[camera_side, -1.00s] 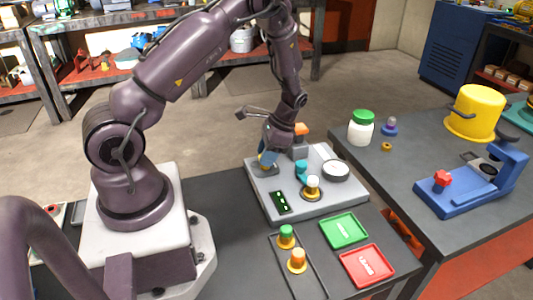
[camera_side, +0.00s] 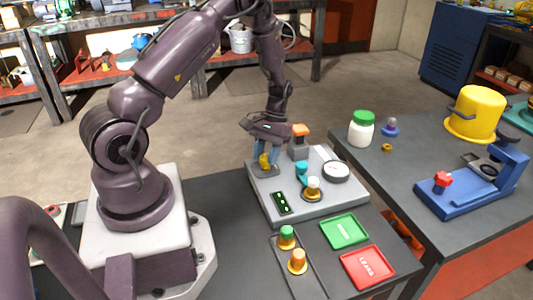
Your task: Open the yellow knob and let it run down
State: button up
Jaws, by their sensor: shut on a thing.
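The yellow knob (camera_side: 264,160) sits on a small grey block near the back left of the light grey test panel (camera_side: 295,208). My gripper (camera_side: 265,164) points down over it, with its blue fingers on both sides, shut on the knob. The fingers hide part of the knob.
In front of the panel lie a green tray (camera_side: 344,231), a red tray (camera_side: 367,266) lettered LEAKS and a dark tray with a green-topped motor (camera_side: 286,237) and an orange motor (camera_side: 297,262). The right bench holds a white jar (camera_side: 361,130) and a blue fixture (camera_side: 470,188).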

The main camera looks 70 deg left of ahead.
jog(key=shift+n+t, duration=0.3)
jog(key=shift+n, duration=0.4)
jog(key=o, duration=0.9)
jog(key=v, duration=1.3)
jog(key=shift+w+a+f, duration=0.1)
jog(key=shift+w+a, duration=0.05)
jog(key=shift+a, duration=0.05)
jog(key=s+d+r+m+t+y, duration=0.1)
jog(key=s+d+r+m+t, duration=0.3)
jog(key=s+d+r, duration=0.3)
jog(key=s+d+r+m+t+y, duration=0.2)
jog(key=s+d+r+m+t, duration=0.2)
jog(key=d+r, duration=0.6)
jog(key=s+d+m, duration=0.1)
jog(key=s+d, duration=0.1)
jog(key=d, duration=0.3)
jog(key=shift+s+d+r+t, duration=0.25)
jog(key=shift+s+r+t, duration=0.05)
jog(key=shift+s+r, duration=0.1)
